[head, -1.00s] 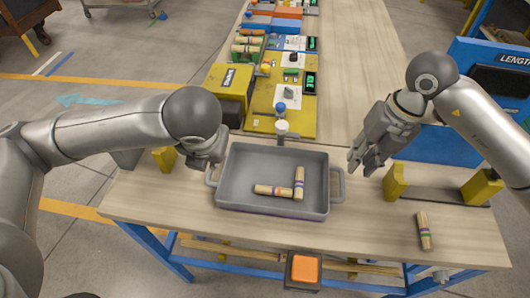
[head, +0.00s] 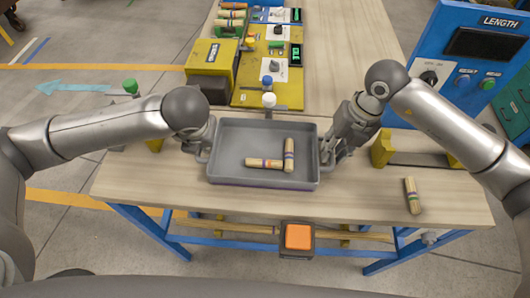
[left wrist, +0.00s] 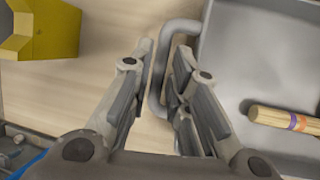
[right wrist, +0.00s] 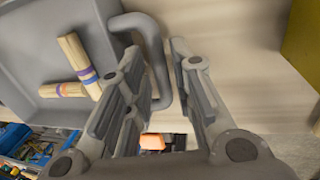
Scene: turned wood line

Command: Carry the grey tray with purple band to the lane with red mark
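The grey tray (head: 232,178) with a purple band low on its side sits on the wooden table, with two wooden turned pieces (head: 264,163) (head: 289,155) in it. My left gripper (head: 205,152) is at the tray's left handle; in the left wrist view its open fingers (left wrist: 164,48) stand either side of the handle (left wrist: 159,85). My right gripper (head: 328,150) is at the right handle; in the right wrist view its open fingers (right wrist: 155,50) straddle that handle (right wrist: 161,75). Neither pair looks closed on its handle. I see no red-marked lane.
A loose wooden piece (head: 412,196) lies on the table at right, near a yellow-ended fixture (head: 382,149). A yellow station (head: 262,85) stands behind the tray. A blue LENGTH panel (head: 480,50) is at back right. An orange button (head: 298,236) is at the front edge.

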